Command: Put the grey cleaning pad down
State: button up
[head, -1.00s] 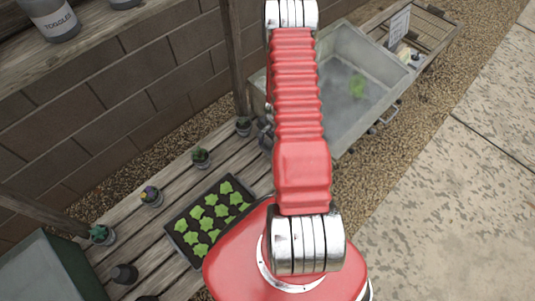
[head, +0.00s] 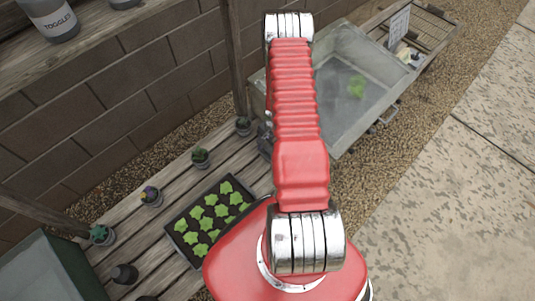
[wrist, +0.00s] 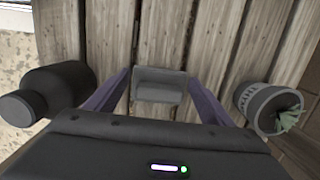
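The grey cleaning pad (wrist: 160,86) shows in the middle of the wrist view, a small block with a raised part along its near side. My gripper (wrist: 160,77) has its two purple fingers on either side of the pad, with the tips against its left and right ends. The pad is over the wooden slats (wrist: 213,30); I cannot tell whether it touches them. In the head view my arm covers the gripper, and the pad is not seen there.
In the wrist view a dark bottle (wrist: 55,88) stands left and a grey pot with a plant (wrist: 268,108) right. In the head view a seedling tray (head: 170,226) lies on the slatted bench, with small pots behind it and a metal basin (head: 375,110) beyond.

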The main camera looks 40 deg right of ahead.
jog(key=shift+o, duration=1.4)
jog(key=shift+r, duration=0.1)
notch_tip(320, 180, up, 12)
jog(key=d, duration=0.1)
jog(key=shift+s+d, duration=0.15)
jog(key=shift+d, duration=0.05)
